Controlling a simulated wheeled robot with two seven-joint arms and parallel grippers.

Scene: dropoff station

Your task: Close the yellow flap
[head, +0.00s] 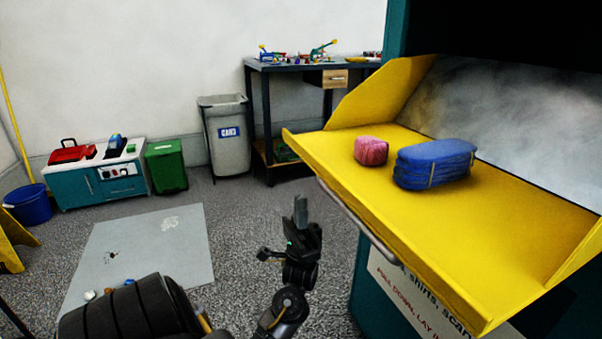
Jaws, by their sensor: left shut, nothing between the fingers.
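The yellow flap (345,181) is pulled down and open on the teal dropoff station (372,275) at the right. A small pink bundle (371,151) and a larger blue strapped bundle (434,166) lie on it. A grey bar handle (352,217) runs along the flap's front lower edge. My left gripper (301,212) points up, shut and empty, to the left of the flap and its handle, apart from them in the picture. My right gripper is not in view.
A workbench (258,67) with tools, a grey bin (222,150), a green bin (166,172) and a teal cabinet (75,191) stand along the back wall. A grey mat (150,250) with small items lies on the floor at left. Carpet between is clear.

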